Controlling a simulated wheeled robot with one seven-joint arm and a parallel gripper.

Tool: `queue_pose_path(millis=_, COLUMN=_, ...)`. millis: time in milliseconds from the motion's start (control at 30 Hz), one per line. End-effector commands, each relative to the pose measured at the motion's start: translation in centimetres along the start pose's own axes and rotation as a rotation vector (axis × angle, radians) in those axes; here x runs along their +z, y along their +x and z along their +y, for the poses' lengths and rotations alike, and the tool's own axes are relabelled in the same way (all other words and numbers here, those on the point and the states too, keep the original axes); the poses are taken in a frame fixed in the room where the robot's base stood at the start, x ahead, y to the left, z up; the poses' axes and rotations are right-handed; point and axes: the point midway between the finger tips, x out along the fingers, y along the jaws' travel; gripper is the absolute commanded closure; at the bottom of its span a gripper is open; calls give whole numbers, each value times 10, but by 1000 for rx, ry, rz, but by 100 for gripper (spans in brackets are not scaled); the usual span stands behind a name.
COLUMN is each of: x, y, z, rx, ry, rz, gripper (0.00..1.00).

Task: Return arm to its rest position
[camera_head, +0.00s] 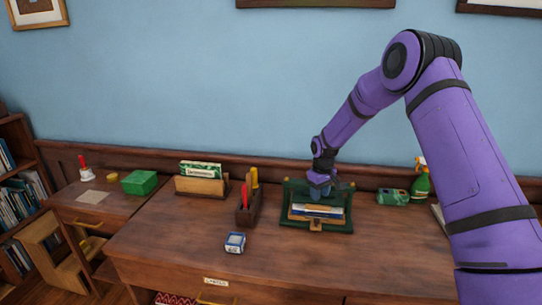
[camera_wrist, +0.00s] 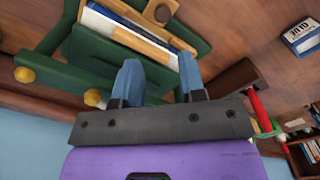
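My purple arm reaches from the right over the wooden desk (camera_head: 175,247) in the head view. My gripper (camera_head: 318,192) is low over a green tray (camera_head: 327,226) that holds papers or books. In the wrist view my gripper (camera_wrist: 160,78) has two blue-grey fingers spread apart with a gap between them. Nothing shows held between the fingers. The green tray (camera_wrist: 95,50) with its contents lies just beyond the fingertips. I cannot tell whether the fingers touch it.
A pen holder (camera_head: 249,208), a small blue-white box (camera_head: 235,243) and a card box (camera_head: 202,186) stand left of the tray. A green spray bottle (camera_head: 420,184) stands right, near my arm. A green box (camera_head: 139,183) and red-and-white bell (camera_head: 85,170) are far left. The desk's front middle is clear.

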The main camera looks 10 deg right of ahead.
Motion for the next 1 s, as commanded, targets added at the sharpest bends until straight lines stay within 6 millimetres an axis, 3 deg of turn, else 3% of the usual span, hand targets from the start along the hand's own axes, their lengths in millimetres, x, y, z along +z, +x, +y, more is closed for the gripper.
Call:
queue_pose_path(millis=167, x=12, y=-47, z=-4, rx=26, ry=20, rz=22, gripper=62)
queue_pose_path(millis=467, x=59, y=-154, z=-26, rx=79, ry=86, rz=78, gripper=62)
queue_pose_path(millis=700, x=110, y=-226, z=-48, rx=112, ry=147, rz=129, gripper=62)
queue_pose_path(millis=1000, x=184, y=-293, z=-83, rx=139, ry=226, rz=200, gripper=62)
